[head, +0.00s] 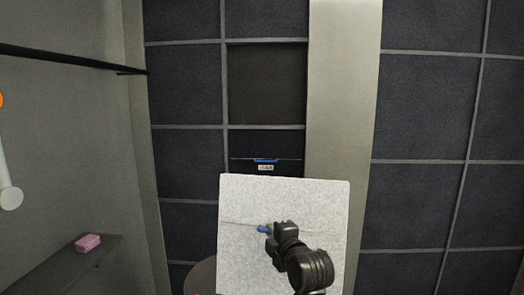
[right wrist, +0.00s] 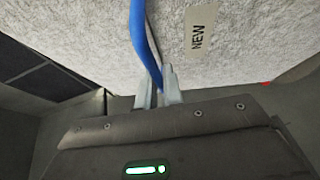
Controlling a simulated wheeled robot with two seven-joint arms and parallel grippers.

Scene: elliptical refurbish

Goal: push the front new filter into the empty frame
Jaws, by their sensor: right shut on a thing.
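A pale grey-white new filter (head: 284,200) stands upright in the lower middle of the head view, in front of the wall of dark filters. Its textured face fills the top of the right wrist view, with a "NEW" label (right wrist: 201,30) and a blue strap (right wrist: 141,40). My right gripper (head: 270,231) is shut on this blue strap; its fingers also show in the right wrist view (right wrist: 159,88). The empty frame (head: 267,85) is a dark square opening above the filter, apart from it. My left gripper is not in view.
Dark filters (head: 186,95) in a grey grid surround the opening. A wide beige post (head: 342,90) stands right of it. A dark panel with a blue strip (head: 265,160) sits below it. A shelf (head: 60,262) with a pink block (head: 87,242) is at left. A round surface shows partly behind the filter.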

